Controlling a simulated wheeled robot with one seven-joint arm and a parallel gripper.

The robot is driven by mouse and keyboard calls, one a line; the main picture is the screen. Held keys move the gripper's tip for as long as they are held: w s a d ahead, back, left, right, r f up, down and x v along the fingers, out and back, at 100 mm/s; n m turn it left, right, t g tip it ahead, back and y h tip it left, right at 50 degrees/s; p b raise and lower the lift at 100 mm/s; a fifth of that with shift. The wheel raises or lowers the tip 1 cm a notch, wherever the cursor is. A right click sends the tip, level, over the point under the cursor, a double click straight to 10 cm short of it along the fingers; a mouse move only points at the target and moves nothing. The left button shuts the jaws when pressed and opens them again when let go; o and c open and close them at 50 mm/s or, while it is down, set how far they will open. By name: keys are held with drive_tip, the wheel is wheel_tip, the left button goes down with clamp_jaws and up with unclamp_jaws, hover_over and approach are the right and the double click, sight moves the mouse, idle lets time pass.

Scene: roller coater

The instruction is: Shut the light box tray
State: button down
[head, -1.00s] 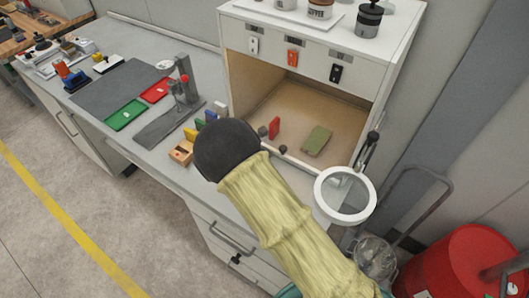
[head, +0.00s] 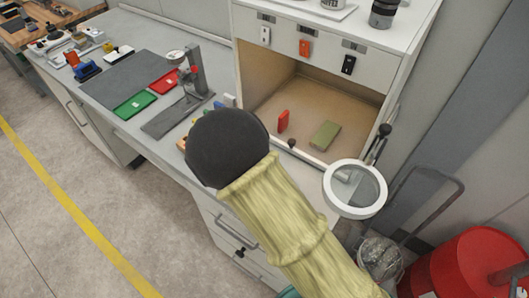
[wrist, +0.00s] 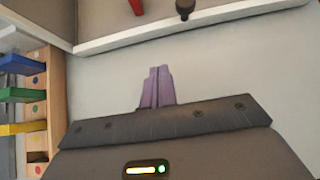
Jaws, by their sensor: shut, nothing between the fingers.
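The light box (head: 325,60) is a white cabinet with an open, lit front in the head view. Its tan tray (head: 300,95) has a pale front rail (head: 310,158) with a dark knob (head: 292,143). How far out the tray stands is unclear. In the wrist view the rail (wrist: 200,25) crosses the top, with a dark knob (wrist: 185,8). My gripper (wrist: 157,75) has purple fingers, shut and empty, pointing at the rail over the grey bench, apart from it in the picture. In the head view my dark wrist hides the fingers and the tray's left front.
A red block (head: 283,121) and a green block (head: 325,135) lie in the tray. A round magnifier (head: 355,189) stands close at the right. A wooden rack (wrist: 35,110) with coloured cards is left of my gripper. A grey stand (head: 190,85) is farther left.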

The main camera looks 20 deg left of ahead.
drive_tip(key=v, duration=0.5)
drive_tip(key=shift+s+a+f, duration=0.2)
drive_tip(key=shift+a+f, duration=0.05)
drive_tip(key=shift+a, duration=0.05)
drive_tip(key=shift+f, duration=0.1)
